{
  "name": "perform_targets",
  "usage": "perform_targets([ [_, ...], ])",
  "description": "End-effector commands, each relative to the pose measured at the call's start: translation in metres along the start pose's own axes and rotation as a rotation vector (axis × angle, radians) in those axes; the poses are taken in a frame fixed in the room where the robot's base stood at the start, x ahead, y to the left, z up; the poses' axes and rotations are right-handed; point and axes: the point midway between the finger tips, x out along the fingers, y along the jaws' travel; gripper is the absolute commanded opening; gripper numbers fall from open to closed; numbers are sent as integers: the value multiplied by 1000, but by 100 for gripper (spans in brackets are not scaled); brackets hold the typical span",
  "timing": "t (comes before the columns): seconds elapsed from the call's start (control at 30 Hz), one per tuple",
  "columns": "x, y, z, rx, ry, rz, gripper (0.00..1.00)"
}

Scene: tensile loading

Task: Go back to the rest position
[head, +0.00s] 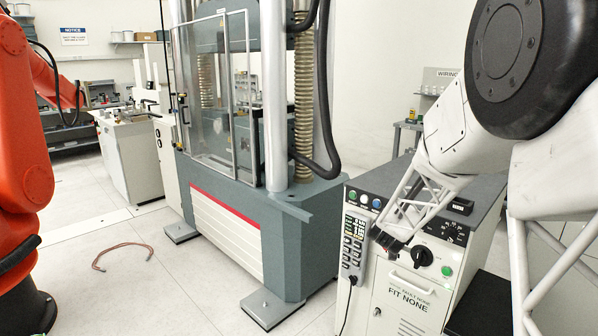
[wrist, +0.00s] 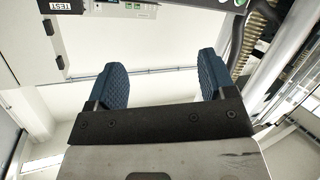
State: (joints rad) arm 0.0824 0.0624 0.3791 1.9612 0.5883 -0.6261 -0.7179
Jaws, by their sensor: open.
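My gripper (head: 388,240) is at the right in the head view, in front of the control cabinet's panel and beside the handheld controller (head: 356,243). It looks small and dark there. In the wrist view my gripper (wrist: 162,68) shows two blue textured fingers spread wide apart, with nothing between them. The grey testing machine (head: 283,222) stands left of the gripper, clear of it. Its transparent guard door (head: 212,85) is on the front.
The white control cabinet (head: 410,297) with buttons and a black knob is close to my gripper. An orange robot arm (head: 22,150) stands at the left. A reddish-brown hose (head: 122,246) lies on the floor. Open floor lies in front of the machine.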

Motion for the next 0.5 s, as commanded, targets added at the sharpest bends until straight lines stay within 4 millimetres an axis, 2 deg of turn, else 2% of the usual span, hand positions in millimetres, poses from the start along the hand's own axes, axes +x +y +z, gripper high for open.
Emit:
perform_targets([
  [0.03, -14, -1, -6, 10, -12, -33, 77],
  [0.2, -58, -6, -18, 38, -70, -145, 77],
  [0.5, -143, -10, -25, 65, -200, -315, 77],
])
